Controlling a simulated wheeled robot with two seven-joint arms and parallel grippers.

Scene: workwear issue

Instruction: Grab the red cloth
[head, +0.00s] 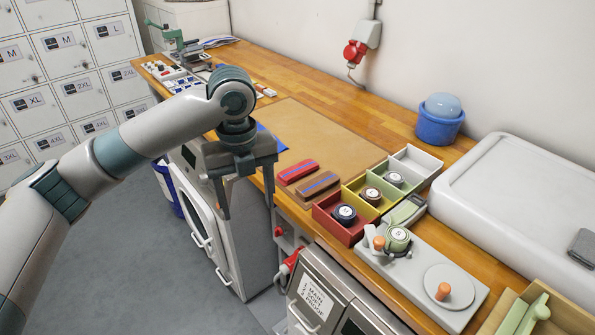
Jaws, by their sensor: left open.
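The red cloth (298,171) looks like a small folded bundle with a blue stripe. It lies on the wooden counter at the front edge of the brown mat, beside a similar brown folded bundle (318,187). My left gripper (248,209) is open and empty, pointing down in front of the counter edge, to the left of the red cloth and apart from it. A blue item (270,138) is partly hidden behind the gripper. My right gripper is not in view.
A grey device with orange knobs (432,285) is farther right. A blue tub (440,122) stands at the back. The brown mat (325,140) is mostly clear.

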